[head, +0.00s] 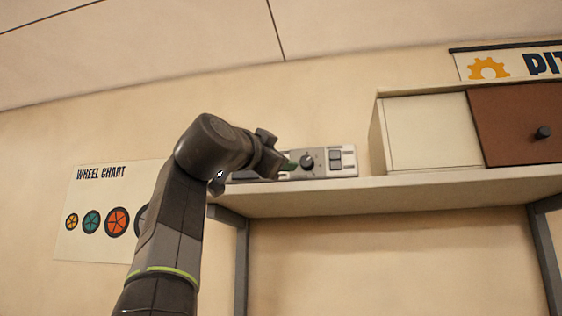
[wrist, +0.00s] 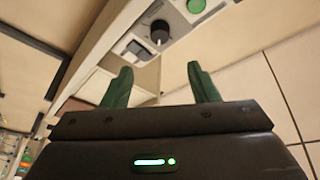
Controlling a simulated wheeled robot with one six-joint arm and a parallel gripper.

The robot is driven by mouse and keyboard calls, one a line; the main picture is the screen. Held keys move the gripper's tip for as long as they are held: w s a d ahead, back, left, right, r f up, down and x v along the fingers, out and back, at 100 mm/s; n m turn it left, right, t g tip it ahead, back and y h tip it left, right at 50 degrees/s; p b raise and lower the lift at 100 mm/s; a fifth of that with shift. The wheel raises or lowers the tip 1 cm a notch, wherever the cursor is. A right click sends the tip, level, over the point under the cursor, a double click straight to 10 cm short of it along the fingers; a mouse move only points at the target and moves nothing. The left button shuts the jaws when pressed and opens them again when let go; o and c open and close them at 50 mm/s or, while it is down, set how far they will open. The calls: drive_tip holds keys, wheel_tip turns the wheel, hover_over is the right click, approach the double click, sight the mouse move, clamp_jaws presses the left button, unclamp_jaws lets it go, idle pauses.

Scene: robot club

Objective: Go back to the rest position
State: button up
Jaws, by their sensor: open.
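My gripper (wrist: 160,86) is open and empty in the wrist view, with its two green fingers apart. In the head view my gripper (head: 286,164) is at the left part of the shelf, in front of a grey control panel (head: 345,155) and hiding part of it. The panel has a black knob (head: 307,161) and rocker switches. In the wrist view the black knob (wrist: 160,32) and a green button (wrist: 196,5) show beyond the fingertips. I cannot tell from these views whether a finger touches the panel.
The shelf (head: 400,198) runs to the right on grey legs. A cabinet with a cream panel (head: 432,133) and a brown door (head: 515,125) stands on it. A wheel chart (head: 100,215) hangs on the wall at left. The wall space above the panel is clear.

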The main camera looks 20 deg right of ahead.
sight(305, 161)
drive_tip(key=p+x, duration=0.6)
drive_tip(key=x, duration=0.8)
drive_tip(key=shift+p, duration=0.4)
drive_tip(key=shift+a, duration=0.1)
